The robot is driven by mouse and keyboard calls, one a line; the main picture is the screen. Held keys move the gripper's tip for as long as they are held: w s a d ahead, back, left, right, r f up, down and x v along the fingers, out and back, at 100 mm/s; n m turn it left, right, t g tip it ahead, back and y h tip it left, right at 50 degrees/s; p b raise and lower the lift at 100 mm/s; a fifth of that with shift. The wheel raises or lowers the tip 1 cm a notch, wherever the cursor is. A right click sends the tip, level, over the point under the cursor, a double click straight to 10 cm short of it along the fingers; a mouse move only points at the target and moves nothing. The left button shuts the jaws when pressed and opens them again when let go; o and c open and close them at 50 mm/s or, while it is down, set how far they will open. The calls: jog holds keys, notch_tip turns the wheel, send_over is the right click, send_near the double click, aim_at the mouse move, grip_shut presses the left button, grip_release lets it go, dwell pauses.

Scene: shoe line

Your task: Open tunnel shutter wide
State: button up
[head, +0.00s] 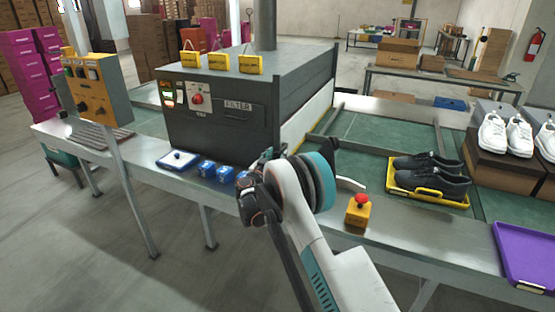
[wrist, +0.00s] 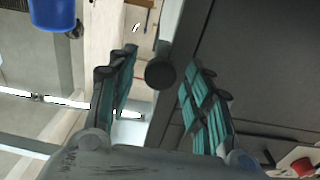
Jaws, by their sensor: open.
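The tunnel (head: 220,115) is a dark grey box on the line in the head view, with a FILTER plate on its front. A pale panel (head: 308,115), apparently the shutter, covers the lower part of its right end. My gripper (head: 268,160) is in front of the tunnel's near right corner, partly hidden by my arm. In the wrist view my gripper (wrist: 160,60) is open. The dark tunnel wall (wrist: 265,65) lies to the right. I cannot tell the knob's depth.
Blue items (head: 207,168) lie on the ledge left of my gripper. A yellow box with a red button (head: 358,210) stands right of my arm. Black shoes (head: 430,170) sit on a yellow tray farther right. Green belt (head: 375,140) between is mostly clear.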

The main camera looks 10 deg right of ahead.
jog(key=shift+w+d, duration=0.45)
jog(key=shift+w, duration=0.15)
grip_shut()
notch_tip(320, 180, up, 19)
jog(key=p, duration=0.7)
grip_release()
jog(key=shift+a, duration=0.1)
